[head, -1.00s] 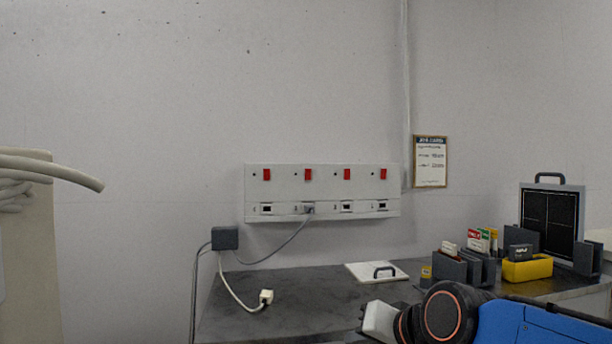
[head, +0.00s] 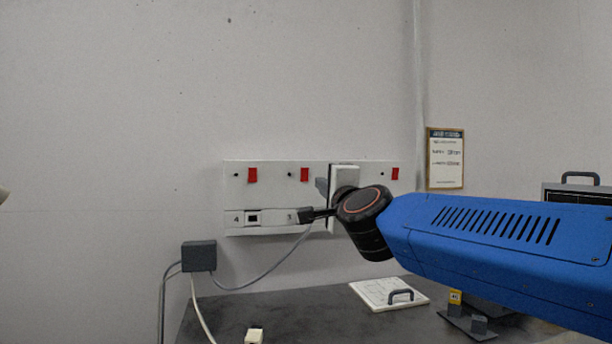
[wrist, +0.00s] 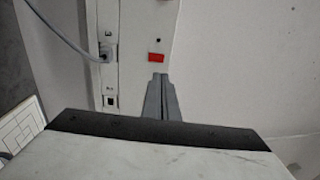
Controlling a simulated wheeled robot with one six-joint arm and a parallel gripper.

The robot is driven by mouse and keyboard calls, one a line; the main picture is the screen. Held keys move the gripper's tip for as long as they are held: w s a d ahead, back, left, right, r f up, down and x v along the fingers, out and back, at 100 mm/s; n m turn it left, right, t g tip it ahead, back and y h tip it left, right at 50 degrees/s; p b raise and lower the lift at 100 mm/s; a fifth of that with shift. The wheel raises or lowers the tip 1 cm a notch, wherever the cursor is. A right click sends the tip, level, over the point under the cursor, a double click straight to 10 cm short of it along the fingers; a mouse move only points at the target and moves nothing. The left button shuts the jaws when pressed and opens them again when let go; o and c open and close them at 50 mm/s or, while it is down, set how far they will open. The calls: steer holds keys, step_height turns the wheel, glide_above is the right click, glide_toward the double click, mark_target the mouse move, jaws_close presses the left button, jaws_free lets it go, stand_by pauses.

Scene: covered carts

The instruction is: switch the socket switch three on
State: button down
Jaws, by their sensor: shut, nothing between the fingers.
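The white socket panel (head: 268,163) is on the wall, with red switches along its top. Switch three (head: 304,174) is the second from the left; its socket label "3" shows below it. My gripper (head: 321,186) is shut and empty, just right of that switch, its body covering part of the panel. In the wrist view the panel appears turned, and my closed fingertips (wrist: 157,77) are just below the red switch three (wrist: 156,57), in line with the plugged-in socket. I cannot tell whether they touch, or the switch's position. The dot beside it is dark.
A dark grey box (head: 199,256) with cables hangs left of the panel. A white board with a handle (head: 388,293) lies on the dark bench (head: 300,315). A framed card (head: 445,158) hangs at right.

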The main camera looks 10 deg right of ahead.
mark_target(305, 172)
steer(key=shift+w, duration=0.1)
steer(key=w, duration=0.4)
steer(key=w+r, duration=0.1)
steer(key=w, duration=0.4)
steer(key=w+r, duration=0.1)
steer(key=w, duration=0.3)
steer(key=shift+w, duration=0.3)
